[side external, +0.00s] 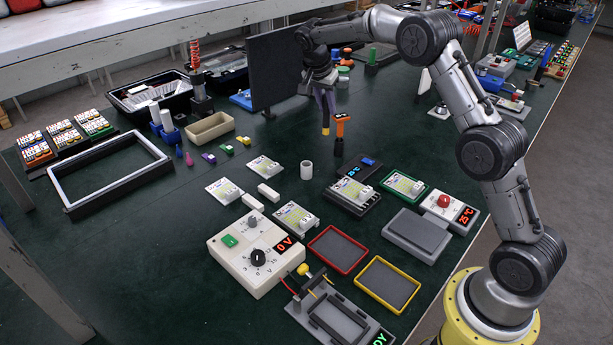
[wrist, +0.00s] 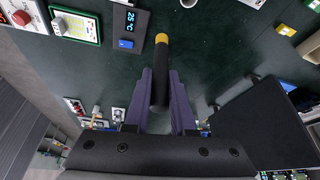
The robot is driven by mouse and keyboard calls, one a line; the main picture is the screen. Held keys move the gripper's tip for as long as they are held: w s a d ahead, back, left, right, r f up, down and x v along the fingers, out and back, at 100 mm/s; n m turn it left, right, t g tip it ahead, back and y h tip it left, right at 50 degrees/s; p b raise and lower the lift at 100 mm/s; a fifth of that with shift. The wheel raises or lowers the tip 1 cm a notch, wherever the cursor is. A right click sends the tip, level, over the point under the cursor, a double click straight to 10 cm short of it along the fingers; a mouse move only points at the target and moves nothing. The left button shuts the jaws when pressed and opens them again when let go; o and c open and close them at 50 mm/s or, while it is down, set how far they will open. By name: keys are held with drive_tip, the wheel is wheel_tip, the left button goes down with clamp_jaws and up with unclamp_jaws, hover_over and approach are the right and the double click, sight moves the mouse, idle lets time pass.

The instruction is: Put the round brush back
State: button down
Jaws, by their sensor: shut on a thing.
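My gripper (side external: 325,114) hangs above the middle of the green bench with its purple fingers pointing down. In the wrist view the fingers (wrist: 167,110) are closed on a black rod with a yellow end (wrist: 160,75), which I take for the round brush. Its bristles cannot be made out. In the side view the held part is small, with a yellowish end below the fingers. An orange-topped tool with a dark shaft (side external: 340,128) appears just right of the fingertips; I cannot tell whether it touches them.
Red (side external: 338,249) and yellow (side external: 388,284) rimmed trays lie near the front. Bare green bench lies around the white cylinder.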

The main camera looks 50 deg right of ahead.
drive_tip(key=shift+n, duration=0.4)
drive_tip(key=w+a+f, duration=0.1)
drive_tip(key=f, duration=0.4)
drive_tip(key=w+a+f, duration=0.1)
drive_tip(key=w+f, duration=0.1)
drive_tip(key=f, duration=0.3)
drive_tip(key=w+a+f, duration=0.1)
drive_tip(key=f, duration=0.4)
drive_tip(key=shift+w+a+f, duration=0.15)
drive_tip(key=shift+a+f, duration=0.05)
drive_tip(key=shift+f, duration=0.1)
drive_tip(key=shift+f, duration=0.1)
drive_tip(key=c, duration=0.8)
unclamp_jaws()
drive_tip(key=shift+o, duration=0.2)
